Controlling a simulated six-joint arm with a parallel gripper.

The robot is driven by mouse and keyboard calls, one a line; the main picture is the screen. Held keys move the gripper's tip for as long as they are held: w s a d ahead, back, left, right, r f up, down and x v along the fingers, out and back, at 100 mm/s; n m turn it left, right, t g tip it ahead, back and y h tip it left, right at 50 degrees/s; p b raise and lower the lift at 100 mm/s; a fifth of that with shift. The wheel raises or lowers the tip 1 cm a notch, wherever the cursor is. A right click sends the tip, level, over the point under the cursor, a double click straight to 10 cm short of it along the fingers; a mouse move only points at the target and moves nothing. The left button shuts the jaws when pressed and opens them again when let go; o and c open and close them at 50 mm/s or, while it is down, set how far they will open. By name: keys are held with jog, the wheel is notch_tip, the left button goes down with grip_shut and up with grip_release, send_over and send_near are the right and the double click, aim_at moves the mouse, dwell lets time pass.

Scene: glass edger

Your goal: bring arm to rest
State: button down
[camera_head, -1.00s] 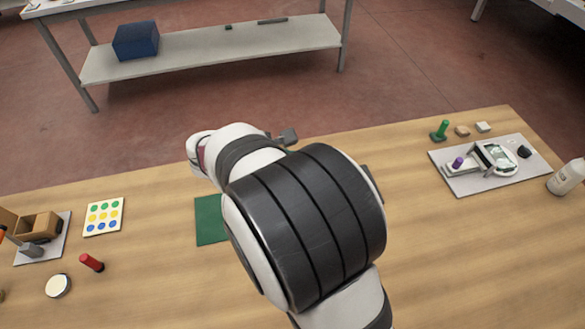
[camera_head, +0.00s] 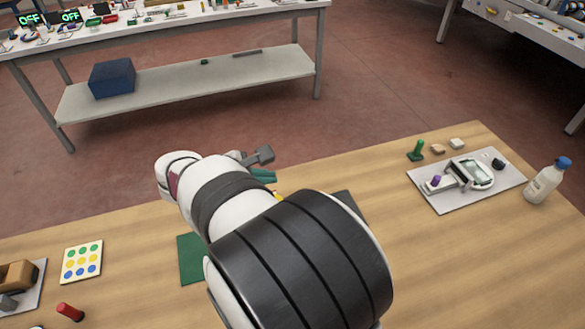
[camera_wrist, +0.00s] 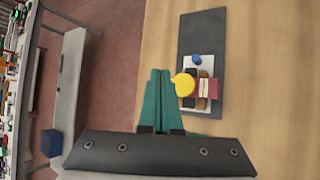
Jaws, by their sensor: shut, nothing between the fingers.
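My gripper (camera_wrist: 157,100) shows in the wrist view as two teal fingers pressed together with nothing between them. In the head view only a bit of the teal gripper (camera_head: 263,176) shows beyond my arm, near the table's far edge. In the wrist view the fingers appear just beside a yellow knob (camera_wrist: 183,84) on a small fixture with a red block (camera_wrist: 209,88). The fixture sits on a dark grey mat (camera_wrist: 203,38). I cannot tell whether the fingers touch the knob. In the head view my arm hides most of this fixture.
At right, a grey board (camera_head: 445,203) holds a device with a white ring (camera_head: 478,174); a bottle (camera_head: 546,182) stands beside it. At left are a dotted card (camera_head: 82,262), a red cylinder (camera_head: 70,312) and a brown box (camera_head: 18,274). A green mat (camera_head: 190,262) lies beside my arm.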

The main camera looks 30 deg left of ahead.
jog(key=s+d+r+m+g+h, duration=0.1)
jog(key=d+r+m+g, duration=0.1)
jog(key=d+m, duration=0.65)
jog(key=s+d+r+m+g+h, duration=0.1)
jog(key=d+m+g+h, duration=0.2)
jog(key=d, duration=1)
jog(key=s+d+m+g+y, duration=0.4)
jog(key=s+d+m, duration=0.6)
jog(key=s+m, duration=0.2)
jog(key=s+f+m+y, duration=0.1)
jog(key=s+m+y, duration=0.2)
jog(key=s+m, duration=0.4)
jog(key=shift+s+a+f, duration=0.2)
jog(key=shift+a, duration=0.1)
